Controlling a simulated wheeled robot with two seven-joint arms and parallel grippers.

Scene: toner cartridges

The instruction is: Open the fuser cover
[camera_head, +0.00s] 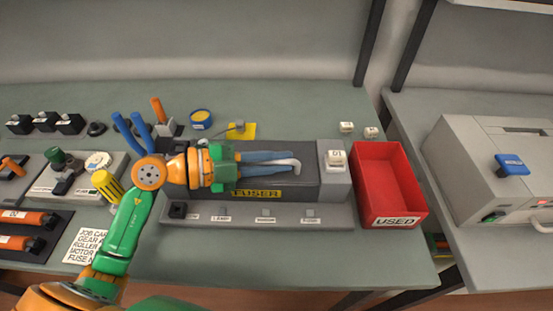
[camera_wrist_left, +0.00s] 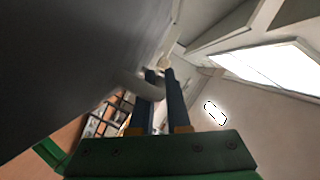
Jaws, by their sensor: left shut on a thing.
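The fuser cover (camera_head: 305,185) is a dark grey lid on the long unit, with a yellow label (camera_head: 256,195) on its front. From this angle I cannot tell whether it is raised. My left gripper (camera_head: 279,159) reaches in from the left above the cover, its blue fingers shut on a pale curved handle (camera_head: 295,166). In the left wrist view the handle (camera_wrist_left: 141,87) meets the fingers, and a large dark surface (camera_wrist_left: 70,65), likely the cover, fills the left side. The gripper and its wrist hide the left part of the cover. My right gripper is out of view.
A red bin (camera_head: 407,217) marked USED stands right of the unit. A grey ledge (camera_head: 330,216) with small labelled parts runs along its front. Tools, black blocks (camera_head: 45,121) and orange rollers (camera_head: 27,219) lie to the left. The table front is mostly clear.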

